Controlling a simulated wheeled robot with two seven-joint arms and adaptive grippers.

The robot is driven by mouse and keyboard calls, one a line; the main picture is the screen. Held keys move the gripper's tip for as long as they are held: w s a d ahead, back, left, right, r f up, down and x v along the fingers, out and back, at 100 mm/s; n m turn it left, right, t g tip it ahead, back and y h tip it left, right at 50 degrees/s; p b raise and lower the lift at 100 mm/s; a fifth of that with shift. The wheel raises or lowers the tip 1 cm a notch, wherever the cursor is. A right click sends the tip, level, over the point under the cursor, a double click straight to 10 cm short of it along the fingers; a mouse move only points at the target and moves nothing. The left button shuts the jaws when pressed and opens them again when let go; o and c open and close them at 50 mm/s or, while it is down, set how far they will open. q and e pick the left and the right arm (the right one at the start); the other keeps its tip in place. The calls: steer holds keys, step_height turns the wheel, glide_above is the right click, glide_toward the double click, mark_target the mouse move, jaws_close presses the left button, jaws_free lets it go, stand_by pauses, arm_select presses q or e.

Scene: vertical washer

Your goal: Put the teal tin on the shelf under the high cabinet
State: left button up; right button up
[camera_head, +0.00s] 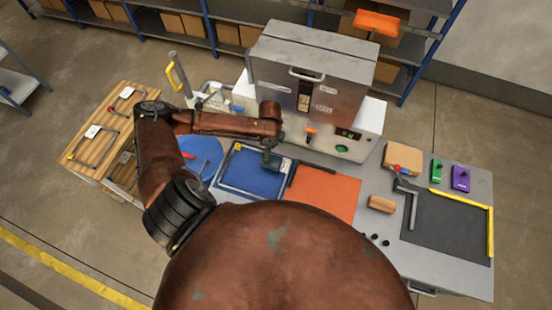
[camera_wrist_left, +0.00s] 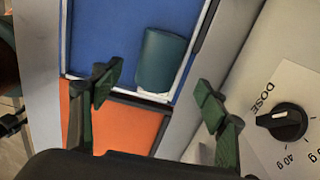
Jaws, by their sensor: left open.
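The teal tin (camera_wrist_left: 163,58) lies over the edge of the blue mat (camera_wrist_left: 110,35) in the left wrist view, beside the orange mat (camera_wrist_left: 130,126). In the head view the tin (camera_head: 285,164) shows only in part by the gripper. My left gripper (camera_wrist_left: 158,90) is open, with its fingers spread either side of the tin's near end; I cannot tell whether they touch it. In the head view the gripper (camera_head: 271,157) is over the blue mat's right part. A grey cabinet (camera_head: 290,58) stands behind the table; the shelf under it is hard to make out.
A white panel with a black dose dial (camera_wrist_left: 286,121) is close to my right-hand finger in the left wrist view. A wooden block (camera_head: 381,204), a dark mat (camera_head: 445,228), and green (camera_head: 436,171) and purple (camera_head: 461,178) boxes are at the right.

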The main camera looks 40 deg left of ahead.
mark_target(272, 159)
arm_select(q)
steer(key=shift+d+f, duration=0.1)
steer(key=shift+f, duration=0.4)
step_height(272, 159, down, 4)
steer(key=shift+d+r+p, duration=0.1)
steer(key=shift+p, duration=0.6)
step_height(272, 159, down, 2)
steer(key=shift+f, duration=0.25)
steer(key=c, duration=1.6)
arm_select(e)
steer(key=s, duration=0.1)
steer(key=s+r, duration=0.1)
steer(key=s, duration=0.1)
steer(key=shift+s+d+r, duration=0.1)
steer(key=shift+r, duration=0.05)
